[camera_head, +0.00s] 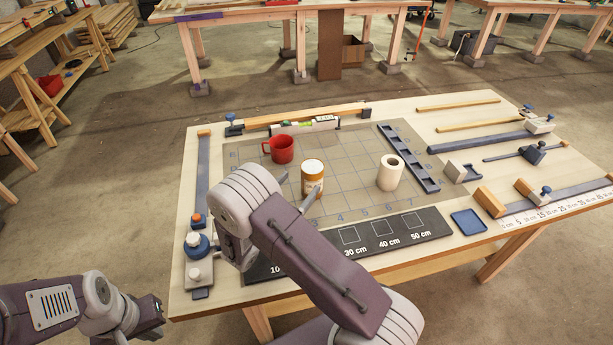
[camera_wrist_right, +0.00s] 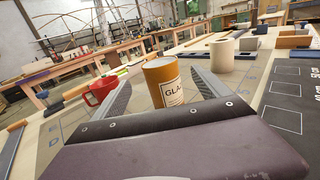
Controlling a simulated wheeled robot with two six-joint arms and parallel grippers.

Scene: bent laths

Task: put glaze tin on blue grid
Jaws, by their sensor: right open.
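My right gripper (camera_head: 298,190) is open, low at the near left side of the tin. In the right wrist view its fingers appear on either side of the tin, with gaps. My left gripper (camera_head: 148,317) is at the lower left, off the table; its jaws cannot be made out.
A red mug (camera_head: 278,148) and a cream roll (camera_head: 390,173) stand on the mat near the tin. A dark compartmented rack (camera_head: 408,158) lies along the mat's right side. A black marked strip (camera_head: 400,236) lies in front. A blue tray (camera_head: 468,222) sits at right.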

